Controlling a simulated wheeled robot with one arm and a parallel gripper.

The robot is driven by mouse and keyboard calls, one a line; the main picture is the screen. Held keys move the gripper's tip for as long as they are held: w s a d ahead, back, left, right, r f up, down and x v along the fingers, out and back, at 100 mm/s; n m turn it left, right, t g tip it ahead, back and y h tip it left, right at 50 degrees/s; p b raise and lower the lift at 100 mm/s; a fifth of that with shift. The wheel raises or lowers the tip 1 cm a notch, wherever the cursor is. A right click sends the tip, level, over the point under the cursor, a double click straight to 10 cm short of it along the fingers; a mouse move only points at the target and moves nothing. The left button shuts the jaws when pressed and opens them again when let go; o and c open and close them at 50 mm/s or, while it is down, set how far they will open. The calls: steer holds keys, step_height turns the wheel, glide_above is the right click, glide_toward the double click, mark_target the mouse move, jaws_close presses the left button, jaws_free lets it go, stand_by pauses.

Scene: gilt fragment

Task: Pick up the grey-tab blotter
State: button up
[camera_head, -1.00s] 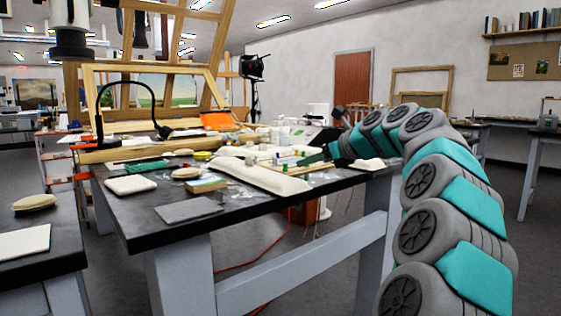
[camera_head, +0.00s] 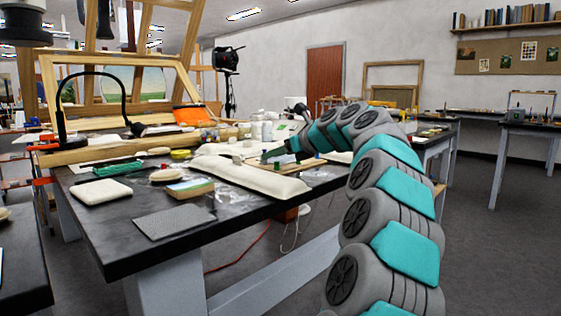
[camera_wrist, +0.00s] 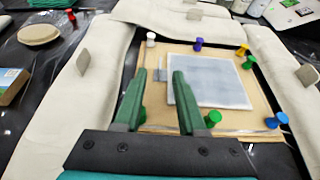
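In the wrist view, a pale grey square pad (camera_wrist: 222,85), likely the blotter, lies flat on a tan board (camera_wrist: 258,122). A small grey tab (camera_wrist: 160,76) shows at its left, between my fingertips in the picture; I cannot tell whether it joins the pad. My gripper (camera_wrist: 160,73) has two green fingers, apart, with nothing visibly held. The right finger overlaps the pad's left edge in view. I cannot tell its height above the board. In the head view, my gripper (camera_head: 272,152) is over the far right part of the dark table (camera_head: 110,235); the pad cannot be made out there.
Pushpins, including green (camera_wrist: 213,118), blue (camera_wrist: 276,120) and purple (camera_wrist: 198,44), stand around the board. Long cream cushions (camera_wrist: 75,85) flank it, some with grey tabs. A grey mat (camera_head: 174,221) lies at the table's front. A bent lamp (camera_head: 125,100) stands at the left.

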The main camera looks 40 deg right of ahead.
mark_target(267, 165)
steer(key=x, duration=0.3)
steer(key=shift+w, duration=0.3)
steer(key=shift+c, duration=0.2)
jaws_close()
